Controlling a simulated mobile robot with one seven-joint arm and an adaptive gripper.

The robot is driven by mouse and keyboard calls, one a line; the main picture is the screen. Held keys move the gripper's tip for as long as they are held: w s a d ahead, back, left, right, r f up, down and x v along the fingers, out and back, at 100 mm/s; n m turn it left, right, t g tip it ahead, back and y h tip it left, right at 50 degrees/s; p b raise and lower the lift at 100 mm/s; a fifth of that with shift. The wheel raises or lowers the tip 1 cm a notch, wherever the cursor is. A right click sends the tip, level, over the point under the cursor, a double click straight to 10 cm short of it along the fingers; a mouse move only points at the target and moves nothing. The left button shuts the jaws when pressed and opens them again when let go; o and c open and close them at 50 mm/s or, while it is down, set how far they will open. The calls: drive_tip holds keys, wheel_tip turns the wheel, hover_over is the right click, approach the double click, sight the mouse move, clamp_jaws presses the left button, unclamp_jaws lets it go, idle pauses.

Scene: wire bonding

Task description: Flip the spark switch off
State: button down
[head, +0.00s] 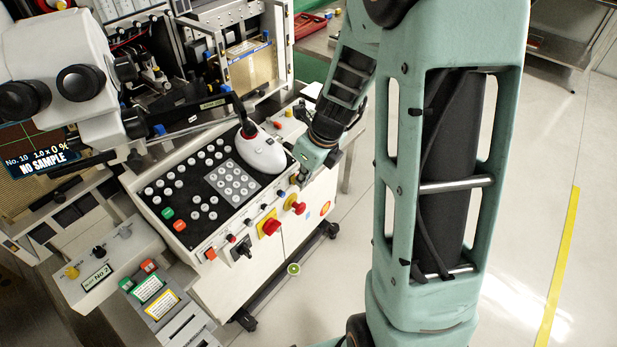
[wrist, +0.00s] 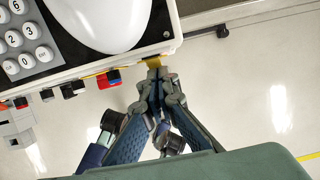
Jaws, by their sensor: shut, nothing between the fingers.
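The bonding machine's control panel (head: 190,190) has a row of knobs and switches along its front edge. No label I can read marks one as the spark switch. My gripper (head: 297,180) is at the right end of this edge, its tips partly hidden in the head view. In the wrist view my gripper (wrist: 154,68) is shut and empty, with its fingertips at a small yellowish part (wrist: 153,61) by the panel corner. I cannot tell whether they touch it.
A red knob on a yellow plate (head: 270,226), another red knob (head: 299,207) and a black rotary knob (head: 243,248) stick out from the front. A white mouse-like device (head: 262,153) sits on top.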

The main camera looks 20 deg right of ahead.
drive_tip(key=shift+f, duration=0.1)
drive_tip(key=b, duration=0.3)
drive_tip(key=shift+w+f+t, duration=0.15)
drive_tip(key=shift+f+t, duration=0.15)
drive_tip(key=shift+f, duration=0.1)
drive_tip(key=shift+r+y, duration=0.2)
drive_tip(key=shift+y, duration=0.1)
drive_tip(key=shift+a+r, duration=0.1)
drive_tip(key=shift+r+p, duration=0.85)
drive_tip(key=shift+p, duration=0.05)
